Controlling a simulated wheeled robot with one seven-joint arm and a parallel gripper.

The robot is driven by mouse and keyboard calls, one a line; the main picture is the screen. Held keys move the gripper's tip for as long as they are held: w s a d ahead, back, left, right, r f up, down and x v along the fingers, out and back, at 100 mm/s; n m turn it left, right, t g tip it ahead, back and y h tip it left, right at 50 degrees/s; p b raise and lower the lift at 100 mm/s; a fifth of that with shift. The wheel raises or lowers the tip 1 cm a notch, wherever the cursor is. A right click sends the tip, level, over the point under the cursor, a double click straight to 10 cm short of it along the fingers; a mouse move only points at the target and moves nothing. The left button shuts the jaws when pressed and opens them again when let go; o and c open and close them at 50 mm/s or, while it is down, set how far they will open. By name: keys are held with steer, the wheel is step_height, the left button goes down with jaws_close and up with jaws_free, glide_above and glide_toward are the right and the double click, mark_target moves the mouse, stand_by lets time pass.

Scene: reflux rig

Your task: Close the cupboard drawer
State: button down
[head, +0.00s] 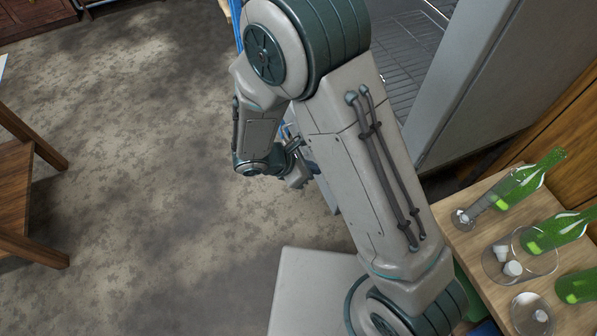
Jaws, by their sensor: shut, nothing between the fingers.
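My gripper (300,178) shows small in the middle of the head view, beyond my bent forearm. It is shut and holds nothing. A narrow blue and pale piece (327,188) shows close beside it, between the gripper and my upper arm. I cannot tell whether this is part of the cupboard drawer or whether the gripper touches it. Another blue edge (237,22) shows at the top, left of my elbow. My arm hides most of what lies behind it, so I cannot tell how far the drawer is open.
A wooden table (462,246) at the lower right carries green bottles (520,188) and glassware (518,262). Wooden furniture (20,190) stands at left. The carpet (150,170) between is clear.

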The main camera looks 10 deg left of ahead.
steer(key=w+d+b, duration=0.2)
steer(key=w+d, duration=0.6)
steer(key=d, duration=0.5)
steer(key=p+v, duration=0.1)
steer(key=v, duration=0.3)
steer(key=a+f+p+v, duration=0.1)
steer(key=v, duration=0.3)
steer(key=p+v, duration=0.2)
steer(key=v, duration=0.2)
steer(key=shift+s+a+f, duration=0.3)
steer(key=shift+s+a, duration=0.1)
steer(key=shift+s, duration=0.1)
steer(key=shift+a, duration=0.2)
steer(key=w+a+f+h+b, duration=0.1)
steer(key=w+f, duration=0.1)
steer(key=w+a+f+t+h+b, duration=0.1)
steer(key=w+a+f+h, duration=0.1)
steer(key=w+a+f+t+h+b, duration=0.1)
steer(key=w+b, duration=0.1)
steer(key=shift+w+a+f, duration=0.25)
steer(key=shift+w+f, duration=0.05)
steer(key=shift+f, duration=0.1)
steer(key=w+a+f+t+h+b, duration=0.2)
steer(key=a+f+h, duration=0.1)
steer(key=a+h, duration=0.15)
steer(key=w+b+x, duration=0.1)
steer(key=b+x, duration=0.3)
steer(key=x, duration=1)
steer(key=shift+a+y, duration=0.3)
steer(key=shift+y, duration=0.05)
